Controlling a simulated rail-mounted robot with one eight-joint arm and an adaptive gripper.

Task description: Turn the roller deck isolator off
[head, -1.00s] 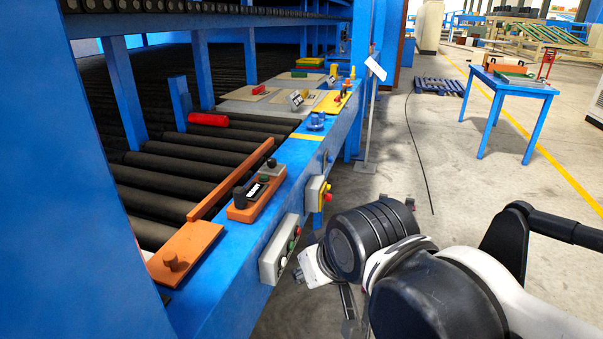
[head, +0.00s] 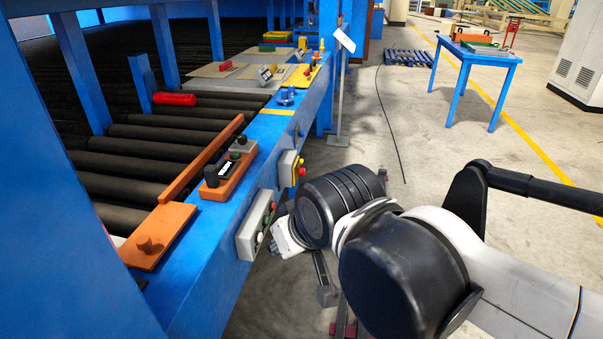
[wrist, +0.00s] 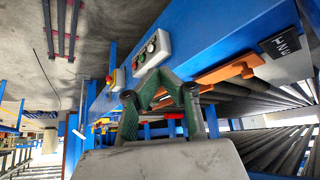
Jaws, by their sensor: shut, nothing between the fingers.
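No label that I can read names the roller deck isolator. An orange control block (head: 228,172) with a black switch part and small label sits on the blue rail beside the rollers. A grey box (head: 256,226) with red, green and white buttons is on the rail's side face; it also shows in the wrist view (wrist: 152,54). A grey-and-yellow box (head: 291,168) with a red button is farther along. My gripper (wrist: 156,80) is shut and empty, its green fingers together just below the grey box in the wrist view; contact cannot be told. In the head view my arm hides the fingers.
An orange plate with a knob (head: 146,243) lies at the rail's near end; it also shows in the wrist view (wrist: 232,74). Black rollers (head: 140,165) run left of the rail. A blue table (head: 472,62) stands far right. Concrete floor (head: 440,150) is clear between.

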